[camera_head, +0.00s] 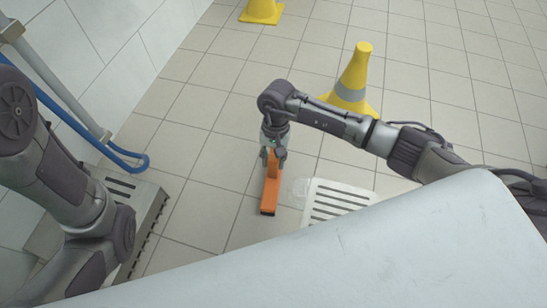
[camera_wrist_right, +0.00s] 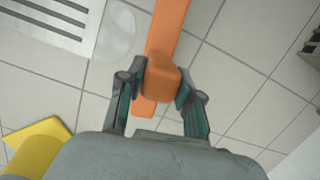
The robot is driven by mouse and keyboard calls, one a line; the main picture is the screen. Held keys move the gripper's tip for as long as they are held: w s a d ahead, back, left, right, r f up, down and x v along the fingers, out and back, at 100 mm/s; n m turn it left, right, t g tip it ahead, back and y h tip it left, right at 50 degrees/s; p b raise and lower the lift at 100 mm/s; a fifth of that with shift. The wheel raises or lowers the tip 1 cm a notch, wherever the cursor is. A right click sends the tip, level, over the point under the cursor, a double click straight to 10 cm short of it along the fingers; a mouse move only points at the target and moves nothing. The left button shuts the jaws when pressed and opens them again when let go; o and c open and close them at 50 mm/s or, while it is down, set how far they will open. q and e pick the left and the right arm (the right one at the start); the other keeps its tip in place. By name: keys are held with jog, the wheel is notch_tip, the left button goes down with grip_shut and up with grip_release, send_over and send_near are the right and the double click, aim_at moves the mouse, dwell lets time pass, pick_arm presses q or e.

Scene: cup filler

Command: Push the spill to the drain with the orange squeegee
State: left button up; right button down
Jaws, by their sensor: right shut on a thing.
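The orange squeegee (camera_head: 270,192) stands on the tiled floor, its long head pointing toward me. My right gripper (camera_head: 273,150) is shut on its upper part; the wrist view shows the orange block of the squeegee (camera_wrist_right: 163,80) between both fingers (camera_wrist_right: 160,92). The spill (camera_head: 299,187) is a faint, clear puddle just right of the squeegee. It also shows in the wrist view (camera_wrist_right: 117,32), beside the head and apart from it. The drain (camera_head: 317,211) is a pale slotted grate touching the spill's right side, partly hidden by my body. My left gripper is out of view.
A yellow cone with a grey band (camera_head: 358,72) stands behind my right forearm. Another yellow cone (camera_head: 261,12) is farther back. At left are a blue hose (camera_head: 125,154) and a slotted metal unit (camera_head: 150,205) by the wall. The tiles behind the squeegee are clear.

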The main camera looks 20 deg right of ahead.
jog(key=shift+f+b, duration=0.7)
jog(key=shift+f, duration=0.05)
jog(key=shift+r, duration=0.1)
jog(key=shift+s+d, duration=0.1)
jog(key=shift+d, duration=0.05)
jog(key=s+d+p, duration=0.2)
jog(key=s+d, duration=0.2)
jog(key=d, duration=0.1)
jog(key=shift+d, duration=0.25)
dwell(0.4)
jog(key=shift+s+d, duration=0.1)
dwell(1.2)
dwell(0.4)
